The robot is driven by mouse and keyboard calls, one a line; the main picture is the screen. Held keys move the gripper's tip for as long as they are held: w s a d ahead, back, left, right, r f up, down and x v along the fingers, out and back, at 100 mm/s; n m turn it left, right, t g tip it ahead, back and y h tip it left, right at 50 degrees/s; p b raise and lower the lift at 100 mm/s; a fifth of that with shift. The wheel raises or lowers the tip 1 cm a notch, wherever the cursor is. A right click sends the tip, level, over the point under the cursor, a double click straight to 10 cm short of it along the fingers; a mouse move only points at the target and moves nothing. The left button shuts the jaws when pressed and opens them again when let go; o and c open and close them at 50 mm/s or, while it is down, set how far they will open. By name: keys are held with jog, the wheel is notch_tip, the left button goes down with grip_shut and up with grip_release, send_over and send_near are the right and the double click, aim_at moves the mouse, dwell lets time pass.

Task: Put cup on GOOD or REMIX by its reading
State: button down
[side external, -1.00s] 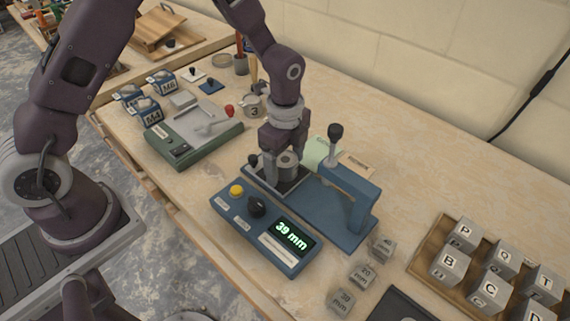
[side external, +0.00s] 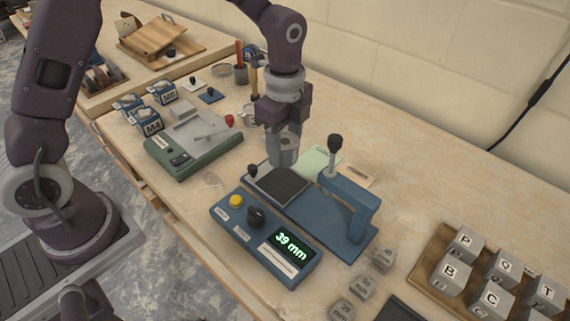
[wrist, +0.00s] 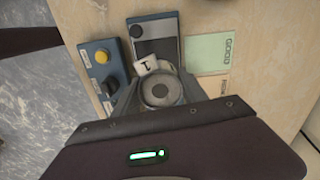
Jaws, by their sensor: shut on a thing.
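My gripper (side external: 284,135) is shut on a grey metal cup (side external: 285,152) and holds it raised above the far left end of the blue gauge stand (side external: 348,204). In the wrist view the cup (wrist: 161,91) sits between the fingers, with a tag marked 1 on its side. The gauge's control box (side external: 265,238) reads 39 mm. The green GOOD pad (wrist: 208,52) lies beside the stand; it also shows pale green in the side view (side external: 318,160). The tan pad (side external: 356,177) lies to its right, its lettering too small to read there.
A green scale-like device (side external: 193,142) stands left of the gauge, with another cup (side external: 250,115) behind it. Small mm blocks (side external: 362,287) and a tray of lettered blocks (side external: 425,274) are at the right. The bench behind the pads is clear.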

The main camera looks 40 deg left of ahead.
jog(key=w+d+m, duration=0.3)
jog(key=w+d, duration=0.7)
notch_tip(320, 180, down, 10)
jog(key=shift+w+r, duration=0.1)
jog(key=shift+r, duration=0.05)
jog(key=c, duration=0.6)
grip_release()
notch_tip(320, 180, up, 12)
jog(key=shift+r, duration=0.1)
